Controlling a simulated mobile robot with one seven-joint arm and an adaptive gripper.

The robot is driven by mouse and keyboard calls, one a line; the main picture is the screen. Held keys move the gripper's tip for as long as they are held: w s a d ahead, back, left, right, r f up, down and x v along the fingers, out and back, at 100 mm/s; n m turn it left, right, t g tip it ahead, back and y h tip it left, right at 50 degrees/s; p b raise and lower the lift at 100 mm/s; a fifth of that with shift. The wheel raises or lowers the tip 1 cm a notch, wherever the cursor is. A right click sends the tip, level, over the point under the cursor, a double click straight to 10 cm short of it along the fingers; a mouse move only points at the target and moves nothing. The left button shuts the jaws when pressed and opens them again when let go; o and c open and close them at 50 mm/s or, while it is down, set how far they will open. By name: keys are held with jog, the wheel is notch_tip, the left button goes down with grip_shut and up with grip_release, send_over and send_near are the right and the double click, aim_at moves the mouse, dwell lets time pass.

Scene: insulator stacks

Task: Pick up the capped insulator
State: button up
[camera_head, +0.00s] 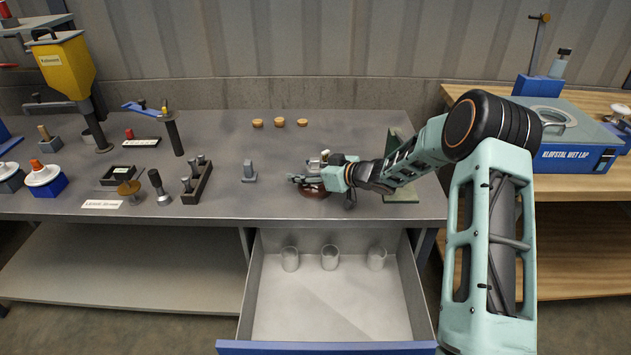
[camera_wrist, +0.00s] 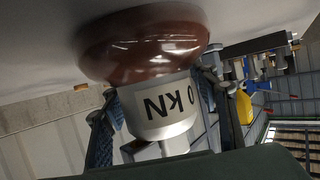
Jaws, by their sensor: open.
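The capped insulator stands on the grey workbench (camera_head: 225,205). In the head view its brown disc (camera_head: 312,192) shows partly, under and behind my gripper (camera_head: 308,179). In the wrist view, where the scene appears upside down, I see the glossy brown disc (camera_wrist: 145,45) and its pale metal cap (camera_wrist: 163,112), marked with "KN" lettering. My gripper (camera_wrist: 160,90) is open. One finger is on each side of the cap, near the disc. I cannot tell whether either finger touches the cap.
A small grey block (camera_head: 249,172) stands left of my gripper. Several cork-coloured pieces (camera_head: 280,122) lie behind it. A green plate (camera_head: 402,170) stands to the right. Below, an open drawer (camera_head: 330,318) holds three clear glasses (camera_head: 330,257). Tools crowd the bench's left side.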

jog(key=shift+w+a+f, duration=0.1)
jog(key=shift+w+a, duration=0.15)
jog(key=shift+a, duration=0.05)
jog(key=shift+c, duration=0.2)
grip_shut()
dwell(0.5)
jog(key=shift+w, duration=0.1)
